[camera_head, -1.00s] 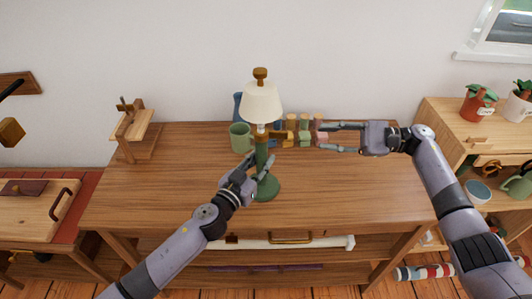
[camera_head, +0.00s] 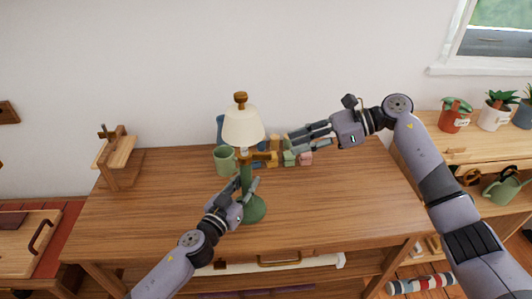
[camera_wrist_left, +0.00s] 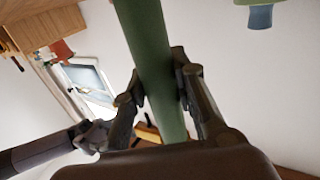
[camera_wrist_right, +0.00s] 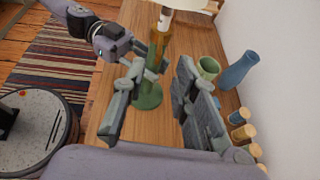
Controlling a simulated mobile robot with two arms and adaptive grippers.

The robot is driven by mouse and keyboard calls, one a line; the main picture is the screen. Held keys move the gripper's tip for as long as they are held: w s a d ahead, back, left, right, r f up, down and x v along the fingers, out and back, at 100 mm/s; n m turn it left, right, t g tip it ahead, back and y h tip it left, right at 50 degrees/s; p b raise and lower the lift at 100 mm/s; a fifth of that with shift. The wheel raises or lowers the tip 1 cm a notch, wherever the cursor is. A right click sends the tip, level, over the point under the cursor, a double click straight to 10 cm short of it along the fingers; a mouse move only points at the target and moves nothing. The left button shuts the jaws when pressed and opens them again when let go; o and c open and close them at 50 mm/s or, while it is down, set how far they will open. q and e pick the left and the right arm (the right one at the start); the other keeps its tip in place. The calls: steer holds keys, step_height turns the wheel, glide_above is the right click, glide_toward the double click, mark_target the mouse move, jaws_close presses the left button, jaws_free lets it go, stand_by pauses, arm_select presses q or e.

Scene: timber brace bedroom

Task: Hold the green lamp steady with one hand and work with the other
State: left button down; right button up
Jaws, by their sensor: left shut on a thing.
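The green lamp stands upright on the wooden table, with a cream shade (camera_head: 243,126), a brown knob on top and a round green base (camera_head: 254,209). My left gripper (camera_head: 245,187) is shut around its green stem, which passes between the fingers in the left wrist view (camera_wrist_left: 150,50). A golden-brown piece (camera_head: 264,157) shows beside the stem under the shade.
A wooden clamp-like stand (camera_head: 115,155) is at the table's left. The table's front right (camera_head: 350,205) is clear.

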mark_target(266, 154)
steer(key=x, duration=0.9)
steer(key=shift+a, duration=0.1)
steer(key=shift+c, duration=0.2)
jaws_close()
